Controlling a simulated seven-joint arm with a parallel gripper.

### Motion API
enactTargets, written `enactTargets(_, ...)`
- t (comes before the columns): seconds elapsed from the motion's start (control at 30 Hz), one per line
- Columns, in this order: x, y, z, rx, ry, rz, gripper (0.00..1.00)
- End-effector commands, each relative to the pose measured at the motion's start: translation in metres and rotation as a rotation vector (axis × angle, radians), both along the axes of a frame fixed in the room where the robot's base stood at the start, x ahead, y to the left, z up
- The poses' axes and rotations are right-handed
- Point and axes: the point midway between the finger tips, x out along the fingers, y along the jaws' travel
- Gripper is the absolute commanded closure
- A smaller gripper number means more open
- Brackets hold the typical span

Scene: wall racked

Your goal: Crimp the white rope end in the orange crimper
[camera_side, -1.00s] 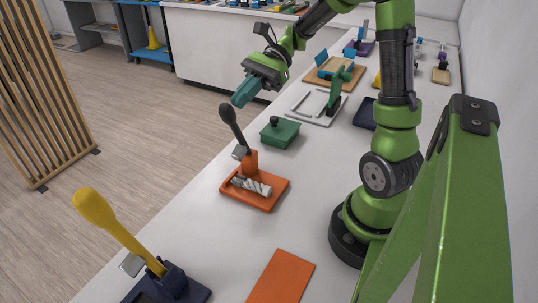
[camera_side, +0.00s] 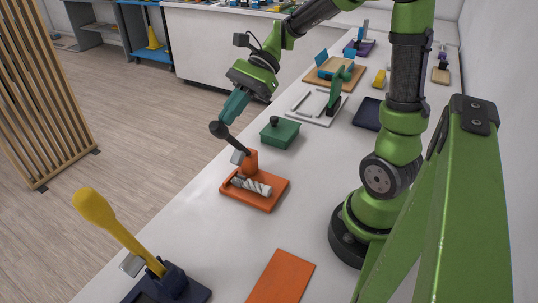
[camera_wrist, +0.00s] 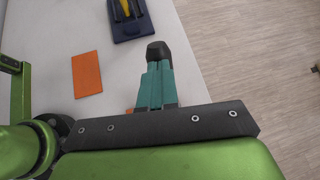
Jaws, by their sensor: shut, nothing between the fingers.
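The orange crimper (camera_side: 264,203) stands on the white bench with its black lever tilted out to the left. The lever's round black knob (camera_side: 217,128) also shows in the wrist view (camera_wrist: 158,50). The white rope (camera_side: 253,187) lies on the crimper's base beside the orange post. Whether its end sits inside the jaw cannot be told. My gripper (camera_side: 226,117) has teal fingers that are shut and empty, with their tips at the knob, apparently touching it from above. In the wrist view my fingertips (camera_wrist: 159,67) cover the knob's lower part. The crimper is mostly hidden there.
A green lidded box (camera_side: 280,134) stands behind the crimper. A navy tool (camera_side: 172,283) with a raised yellow lever is at the front left, near a flat orange plate (camera_side: 281,276). A white tray (camera_side: 316,115) lies farther back. Bench is clear between crimper and plate.

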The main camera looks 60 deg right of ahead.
Motion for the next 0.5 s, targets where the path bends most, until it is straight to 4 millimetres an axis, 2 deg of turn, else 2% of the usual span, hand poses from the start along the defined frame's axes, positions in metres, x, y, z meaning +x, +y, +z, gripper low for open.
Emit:
enactTargets(0.2, -0.001, 0.037, -0.018, -0.201, -0.004, 0.01, 1.0)
enactTargets(0.5, -0.001, 0.077, -0.055, -0.486, -0.003, 0.013, 1.0)
